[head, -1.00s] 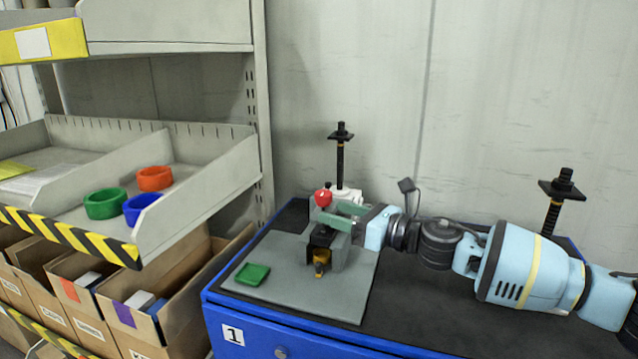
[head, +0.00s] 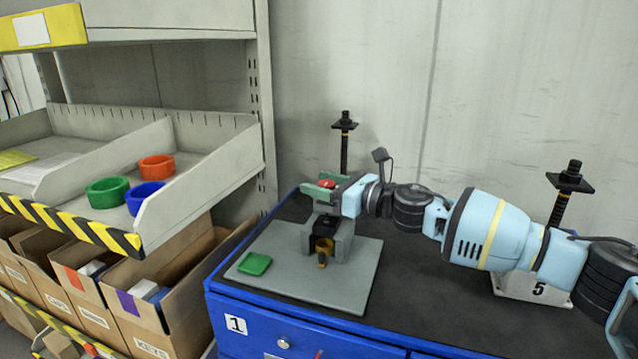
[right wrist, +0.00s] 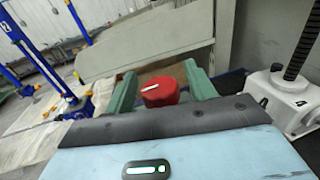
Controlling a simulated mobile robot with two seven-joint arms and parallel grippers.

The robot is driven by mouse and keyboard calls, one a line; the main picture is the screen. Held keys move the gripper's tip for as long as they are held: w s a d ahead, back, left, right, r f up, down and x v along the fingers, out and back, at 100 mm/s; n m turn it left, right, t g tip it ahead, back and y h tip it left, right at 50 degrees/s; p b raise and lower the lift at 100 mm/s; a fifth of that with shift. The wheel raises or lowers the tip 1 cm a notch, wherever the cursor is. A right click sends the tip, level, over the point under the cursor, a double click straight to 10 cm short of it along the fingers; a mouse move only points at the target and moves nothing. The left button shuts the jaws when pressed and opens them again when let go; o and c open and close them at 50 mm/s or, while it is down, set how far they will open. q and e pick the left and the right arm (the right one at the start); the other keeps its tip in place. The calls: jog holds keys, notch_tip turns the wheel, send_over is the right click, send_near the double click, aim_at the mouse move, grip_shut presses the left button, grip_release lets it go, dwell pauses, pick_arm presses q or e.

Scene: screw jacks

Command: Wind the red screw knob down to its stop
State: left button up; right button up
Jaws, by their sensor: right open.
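The red screw knob (head: 327,184) tops a grey screw-jack fixture (head: 343,240) on a grey plate (head: 322,297). A gold-coloured part (head: 323,246) sits in the fixture's front opening. My right gripper (head: 322,187) reaches in from the right at knob height, its green fingers open on either side of the knob. The right wrist view shows the red knob (right wrist: 162,92), with a white mark on top, between the two fingers (right wrist: 161,88). Gaps show on both sides of it. The screw under the knob is hidden. My left gripper is not in view.
A green tray (head: 255,264) lies on the plate's left. Black-screw jacks stand behind the fixture (head: 344,140) and at right, labelled 5 (head: 538,290). A shelf bin (head: 200,160) with coloured rings is at left. The dark bench top has free room in front.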

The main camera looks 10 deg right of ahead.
jog(key=shift+w+a, duration=0.35)
jog(key=c, duration=1)
jog(key=shift+o, duration=0.2)
jog(key=shift+m+t+h, duration=0.4)
